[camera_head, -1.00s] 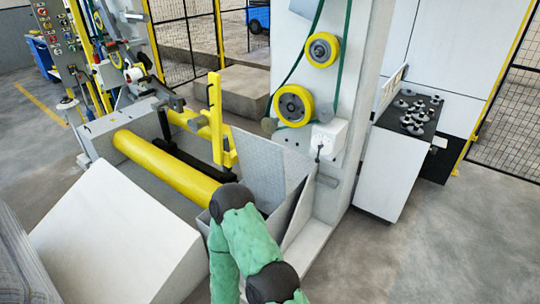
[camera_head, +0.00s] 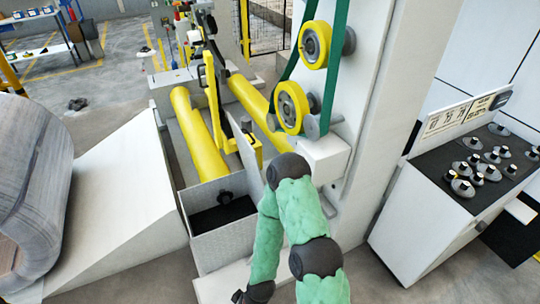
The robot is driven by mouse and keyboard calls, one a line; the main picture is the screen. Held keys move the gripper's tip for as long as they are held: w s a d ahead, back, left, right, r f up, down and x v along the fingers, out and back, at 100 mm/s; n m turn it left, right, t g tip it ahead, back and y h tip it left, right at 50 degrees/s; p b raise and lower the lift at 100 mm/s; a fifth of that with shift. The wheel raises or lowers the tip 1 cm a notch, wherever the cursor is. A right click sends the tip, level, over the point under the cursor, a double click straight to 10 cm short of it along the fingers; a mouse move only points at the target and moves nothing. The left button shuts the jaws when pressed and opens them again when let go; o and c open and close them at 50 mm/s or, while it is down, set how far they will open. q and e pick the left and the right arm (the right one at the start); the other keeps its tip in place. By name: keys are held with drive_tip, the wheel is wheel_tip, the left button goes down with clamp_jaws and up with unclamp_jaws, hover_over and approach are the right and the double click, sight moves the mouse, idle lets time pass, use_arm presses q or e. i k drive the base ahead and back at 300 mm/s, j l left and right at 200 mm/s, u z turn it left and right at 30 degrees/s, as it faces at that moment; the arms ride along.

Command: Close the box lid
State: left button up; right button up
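The grey metal box (camera_head: 218,243) stands below the centre, at the near end of the yellow rollers. Its top is open and its inside looks dark. A small black round part shows at its far edge. A grey plate that looks like its lid (camera_head: 247,158) stands upright at the box's right far side, partly hidden by my green arm. That arm rises from the bottom edge, bends at a black joint by the plate, and runs back down beside the box's right wall. Its gripper fingers are not visible; only a dark wrist part shows at the bottom edge. My other gripper is out of view.
Yellow rollers (camera_head: 197,135) lie behind the box. A white column with yellow pulleys (camera_head: 292,106) and a green belt stands right of centre. A white sloped panel (camera_head: 125,215) and a large wrapped coil (camera_head: 30,190) are at left. A control cabinet (camera_head: 425,225) stands right.

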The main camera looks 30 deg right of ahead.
sight(253, 160)
drive_tip(key=l, duration=0.55)
drive_tip(key=k+l+u, duration=0.1)
drive_tip(key=l, duration=0.45)
drive_tip(key=k+l, duration=0.15)
drive_tip(key=l, duration=0.4)
drive_tip(key=l+u, duration=0.1)
drive_tip(key=l, duration=0.45)
drive_tip(key=k+l, duration=0.15)
drive_tip(key=l, duration=0.4)
drive_tip(key=u, duration=0.05)
